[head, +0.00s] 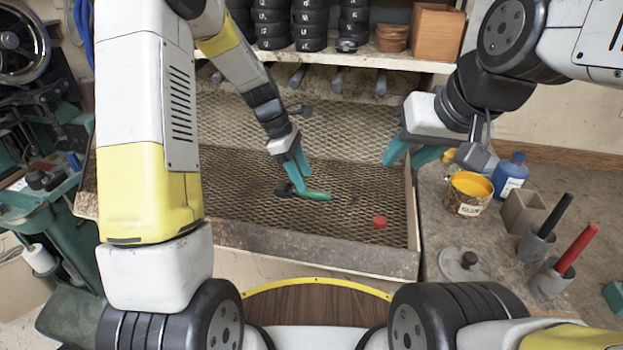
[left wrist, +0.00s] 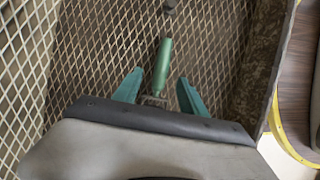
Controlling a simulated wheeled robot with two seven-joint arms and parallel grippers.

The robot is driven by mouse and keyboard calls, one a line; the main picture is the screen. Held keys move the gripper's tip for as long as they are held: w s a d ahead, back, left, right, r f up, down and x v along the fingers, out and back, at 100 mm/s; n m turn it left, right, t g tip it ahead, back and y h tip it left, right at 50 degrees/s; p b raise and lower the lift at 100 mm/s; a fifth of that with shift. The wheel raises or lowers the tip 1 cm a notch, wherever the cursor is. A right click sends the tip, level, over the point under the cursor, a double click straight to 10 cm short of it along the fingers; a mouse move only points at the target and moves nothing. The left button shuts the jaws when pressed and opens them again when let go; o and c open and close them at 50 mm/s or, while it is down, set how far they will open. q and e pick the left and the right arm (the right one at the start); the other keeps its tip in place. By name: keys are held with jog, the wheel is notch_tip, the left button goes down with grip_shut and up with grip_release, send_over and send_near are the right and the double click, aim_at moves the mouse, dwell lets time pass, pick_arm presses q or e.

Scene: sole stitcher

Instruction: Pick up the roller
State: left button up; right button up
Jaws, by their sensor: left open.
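The roller (head: 317,195) lies on the wire mesh of the tray, its green handle pointing right and its dark head at the left end. In the left wrist view its green handle (left wrist: 162,66) runs up the picture. Its metal end is partly hidden by my gripper body. My left gripper (head: 300,183) is open over the roller, near the head end. In the left wrist view the teal fingers (left wrist: 160,77) stand on either side of the roller; I cannot tell if they touch it. My right gripper (head: 403,162) hangs open and empty above the tray's right edge.
A red round piece (head: 379,222) and a small dark piece (head: 353,199) lie on the mesh to the right. A glue pot (head: 469,194) and a blue bottle (head: 510,174) stand on the right bench.

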aim_at(308, 190)
pick_arm(q)
jog(key=x, duration=0.4)
jog(key=shift+s+f, duration=0.1)
jog(key=shift+f, duration=0.2)
grip_shut()
